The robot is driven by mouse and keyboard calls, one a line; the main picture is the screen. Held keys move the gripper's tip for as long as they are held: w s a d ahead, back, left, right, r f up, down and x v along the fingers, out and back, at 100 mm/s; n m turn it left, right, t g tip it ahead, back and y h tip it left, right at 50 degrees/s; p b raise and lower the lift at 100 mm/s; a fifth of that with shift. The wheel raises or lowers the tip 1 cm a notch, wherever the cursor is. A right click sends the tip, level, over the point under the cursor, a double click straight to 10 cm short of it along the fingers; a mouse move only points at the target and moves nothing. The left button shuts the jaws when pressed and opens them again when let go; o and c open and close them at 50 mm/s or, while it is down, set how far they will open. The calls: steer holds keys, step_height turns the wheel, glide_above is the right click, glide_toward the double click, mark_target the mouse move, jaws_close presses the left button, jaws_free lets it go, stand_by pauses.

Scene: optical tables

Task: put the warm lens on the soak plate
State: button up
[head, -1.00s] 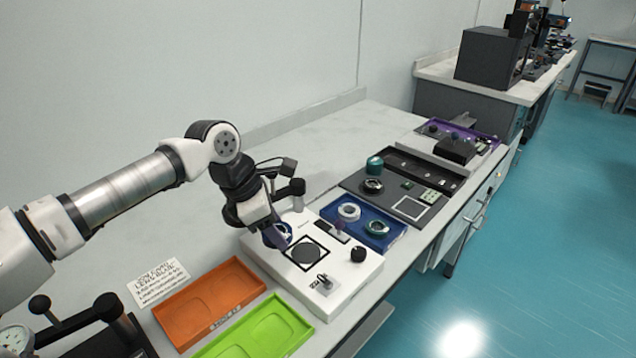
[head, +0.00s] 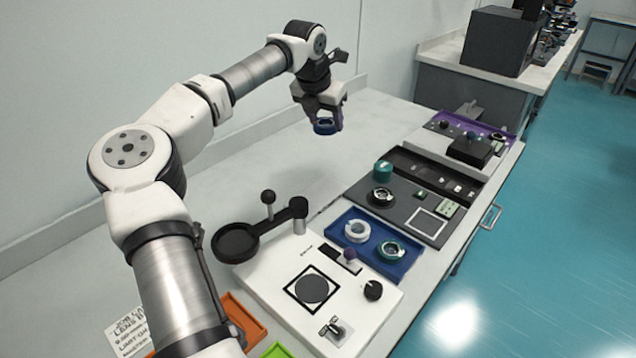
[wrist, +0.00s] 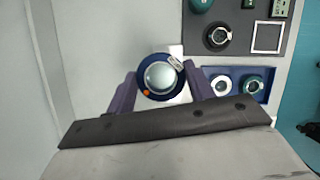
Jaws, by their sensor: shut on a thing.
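My gripper (head: 325,112) is shut on a blue-ringed lens (head: 325,126) and holds it in the air above the bare rear part of the table. In the wrist view the lens (wrist: 161,77) sits between the two purple fingers, with a pale glass centre, an orange dot and a small light label on its rim. A white unit (head: 350,300) stands at the front with a dark round plate (head: 311,288) inside a black square outline. I cannot tell from the frames which surface is the soak plate.
A blue tray (head: 404,264) holds a white-ringed and a teal-ringed lens. Behind it is a dark grey panel (head: 405,212) with a black-ringed part and a white square outline. A black arm with a round ring (head: 236,243) stands left of the white unit. A purple tray (head: 440,119) lies farther back.

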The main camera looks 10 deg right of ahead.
mark_target(327, 188)
steer(key=f+p, duration=0.3)
steer(key=f, duration=1.5)
steer(key=shift+s+f+p, duration=0.15)
steer(key=shift+s+p, duration=0.05)
steer(key=shift+p, duration=0.15)
steer(key=shift+f, duration=0.1)
steer(key=o, duration=1)
steer(key=shift+r, duration=0.2)
steer(key=b+v, duration=0.2)
steer(key=v, duration=1)
steer(key=shift+b, duration=0.35)
